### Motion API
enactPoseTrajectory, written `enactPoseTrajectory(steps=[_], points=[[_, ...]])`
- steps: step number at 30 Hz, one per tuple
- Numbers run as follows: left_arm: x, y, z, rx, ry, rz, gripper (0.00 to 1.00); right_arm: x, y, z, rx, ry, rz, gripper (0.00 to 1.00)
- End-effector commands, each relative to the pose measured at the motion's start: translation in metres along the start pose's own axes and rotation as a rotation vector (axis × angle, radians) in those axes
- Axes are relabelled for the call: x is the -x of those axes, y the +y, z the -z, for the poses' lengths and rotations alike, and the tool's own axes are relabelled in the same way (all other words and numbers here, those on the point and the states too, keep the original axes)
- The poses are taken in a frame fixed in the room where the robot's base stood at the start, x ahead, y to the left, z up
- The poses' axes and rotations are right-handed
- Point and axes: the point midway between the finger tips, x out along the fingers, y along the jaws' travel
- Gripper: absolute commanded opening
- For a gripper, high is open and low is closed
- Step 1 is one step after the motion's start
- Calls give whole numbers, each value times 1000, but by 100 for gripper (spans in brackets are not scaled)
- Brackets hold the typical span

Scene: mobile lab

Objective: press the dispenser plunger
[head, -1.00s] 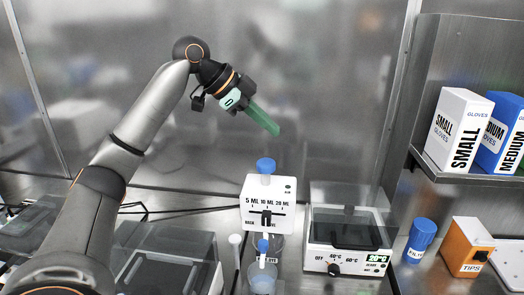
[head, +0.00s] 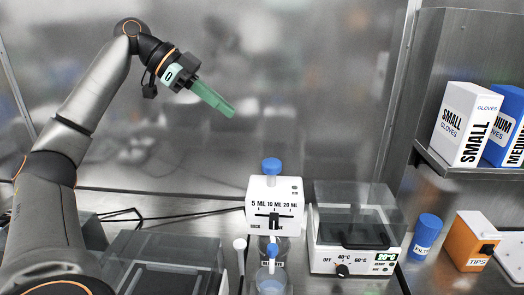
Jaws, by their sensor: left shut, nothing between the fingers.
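The dispenser (head: 275,206) is a white box with a 5, 10 and 20 ML scale and a black slider, standing at the bottom centre of the head view. Its blue plunger (head: 271,166) sticks up from the top on a short stem. My left gripper (head: 228,109) is shut and empty, its green fingers together and pointing down to the right. It hangs in the air above and to the left of the plunger, clear of it. My right gripper is not in view.
A heating bath (head: 353,236) stands right of the dispenser. A small blue-capped bottle (head: 272,278) sits in front of the dispenser. A blue filter tub (head: 425,236) and orange tips box (head: 470,241) are further right. Glove boxes (head: 462,125) fill the shelf.

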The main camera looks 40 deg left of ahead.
Motion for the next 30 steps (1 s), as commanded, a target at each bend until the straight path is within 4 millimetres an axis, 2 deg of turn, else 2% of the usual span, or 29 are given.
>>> enactPoseTrajectory(steps=[5, 8, 19, 21, 30], points=[[-9, 0, 0, -1, -1, 0, 0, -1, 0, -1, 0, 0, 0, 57], [-24, 0, -1, -1, -3, -2, 0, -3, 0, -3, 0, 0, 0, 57], [-101, 1, 0, -1, -2, -3, 0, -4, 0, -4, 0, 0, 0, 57], [-110, 0, -10, 2, -4, 0, 0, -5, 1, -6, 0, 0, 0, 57], [-128, 0, -28, -1, -1, 1, 0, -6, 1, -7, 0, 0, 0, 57]])
